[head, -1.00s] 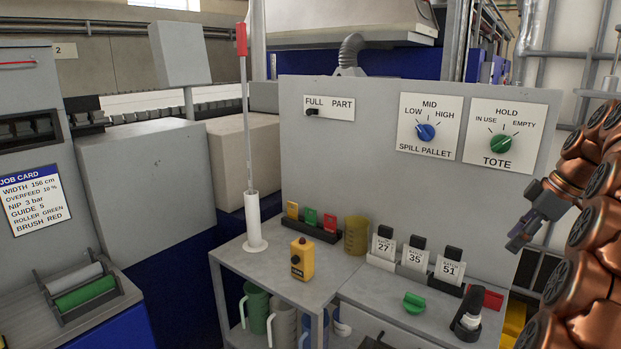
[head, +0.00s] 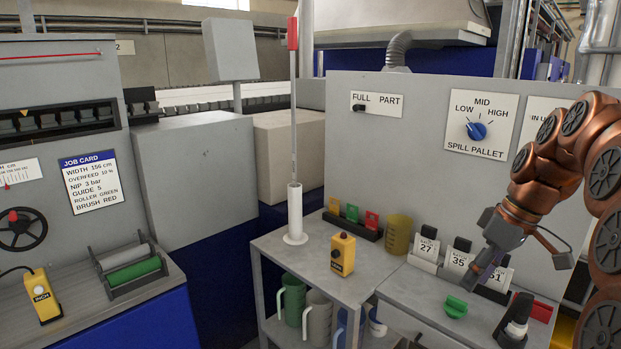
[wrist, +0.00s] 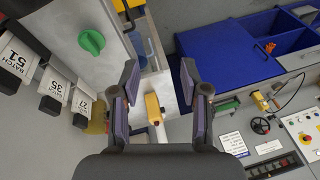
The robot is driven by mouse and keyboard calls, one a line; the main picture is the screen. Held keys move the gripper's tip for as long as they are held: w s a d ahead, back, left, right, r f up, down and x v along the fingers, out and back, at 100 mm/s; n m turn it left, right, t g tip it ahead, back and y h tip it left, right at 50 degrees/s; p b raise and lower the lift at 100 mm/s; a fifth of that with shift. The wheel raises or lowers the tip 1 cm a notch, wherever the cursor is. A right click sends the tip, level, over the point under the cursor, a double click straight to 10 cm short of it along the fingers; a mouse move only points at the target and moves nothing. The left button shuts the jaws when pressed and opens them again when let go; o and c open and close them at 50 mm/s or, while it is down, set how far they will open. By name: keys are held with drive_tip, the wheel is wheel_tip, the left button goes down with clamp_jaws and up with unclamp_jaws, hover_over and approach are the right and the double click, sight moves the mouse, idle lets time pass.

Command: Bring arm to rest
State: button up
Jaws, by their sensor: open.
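My gripper (head: 486,262) is at the right of the head view, at the end of my copper-coloured arm, in front of the batch cards (head: 459,262). In the wrist view my gripper (wrist: 160,82) shows its two dark purple-grey fingers spread apart with nothing held between them.
A green knob (head: 455,307) and a black holder (head: 512,325) are on the right bench. A tall rod in a white stand (head: 295,215) rises at the left bench. A panel with a blue dial (head: 476,131) stands behind. A roller rack (head: 128,270) is at left.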

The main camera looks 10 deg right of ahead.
drive_tip(key=s+a+f+m+g, duration=0.1)
drive_tip(key=s+a+f, duration=0.3)
drive_tip(key=a, duration=0.5)
drive_tip(key=s+a+f+m+g+h+b, duration=0.1)
drive_tip(key=s+a+f+m, duration=0.1)
drive_tip(key=s+a+f, duration=0.2)
drive_tip(key=s+a+f+m+g+h+b, duration=0.1)
drive_tip(key=s+a+f, duration=0.4)
drive_tip(key=s+f, duration=0.5)
drive_tip(key=s+m+h, duration=0.1)
drive_tip(key=s, duration=0.5)
drive_tip(key=shift+s+b, duration=0.3)
drive_tip(key=shift+b, duration=0.05)
drive_tip(key=shift+a, duration=0.1)
